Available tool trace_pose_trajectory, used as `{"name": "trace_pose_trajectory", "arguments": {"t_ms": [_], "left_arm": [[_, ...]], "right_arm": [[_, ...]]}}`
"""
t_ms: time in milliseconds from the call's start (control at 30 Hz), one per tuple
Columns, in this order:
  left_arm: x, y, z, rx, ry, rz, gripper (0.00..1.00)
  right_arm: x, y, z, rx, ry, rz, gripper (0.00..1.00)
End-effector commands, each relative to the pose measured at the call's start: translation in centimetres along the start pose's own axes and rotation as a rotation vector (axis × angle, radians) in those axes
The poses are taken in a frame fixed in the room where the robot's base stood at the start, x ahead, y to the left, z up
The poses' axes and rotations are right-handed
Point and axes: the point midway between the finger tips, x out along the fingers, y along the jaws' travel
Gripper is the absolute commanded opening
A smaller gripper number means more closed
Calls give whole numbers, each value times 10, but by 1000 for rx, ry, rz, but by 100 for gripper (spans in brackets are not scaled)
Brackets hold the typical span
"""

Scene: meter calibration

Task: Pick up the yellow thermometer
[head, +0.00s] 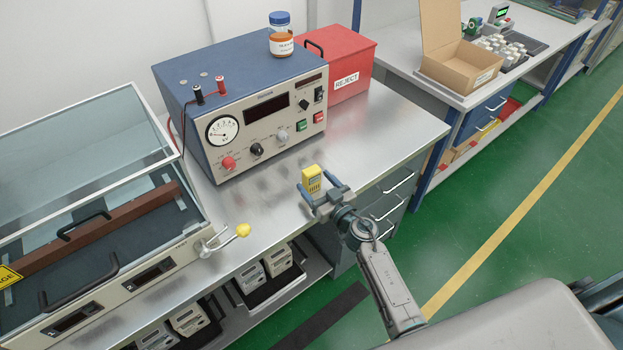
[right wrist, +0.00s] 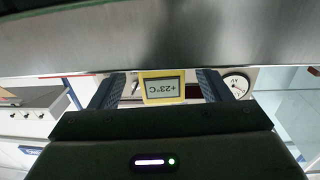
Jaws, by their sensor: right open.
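The yellow thermometer (head: 312,179) stands upright on the metal bench near its front edge. In the right wrist view its display (right wrist: 163,88) reads +23°C and appears upside down. My right gripper (head: 321,187) is open, with its fingers pointing at the thermometer. In the right wrist view the thermometer shows between the two fingertips (right wrist: 162,80), with a gap on each side. I cannot tell how deep between the fingers it sits. My left gripper is not in view.
A blue-topped test instrument (head: 265,110) stands behind the thermometer, with a jar (head: 281,40) on top. A red REJECT box (head: 345,70) is beside it. A glass-lidded case (head: 90,190) fills the bench's left. The bench (head: 400,125) is bare at right.

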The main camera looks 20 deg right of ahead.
Motion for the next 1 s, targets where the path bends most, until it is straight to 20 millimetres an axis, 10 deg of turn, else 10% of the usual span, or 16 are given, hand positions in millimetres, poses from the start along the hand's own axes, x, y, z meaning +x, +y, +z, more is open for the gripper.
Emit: {"name": "trace_pose_trajectory", "arguments": {"t_ms": [567, 833, 1000], "left_arm": [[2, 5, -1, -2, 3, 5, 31], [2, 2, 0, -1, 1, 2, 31], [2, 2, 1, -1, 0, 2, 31]], "right_arm": [[45, -1, -5, 0, 1, 1, 71], [45, -1, -5, 0, 1, 0, 21], [45, -1, -5, 0, 1, 1, 21]]}}
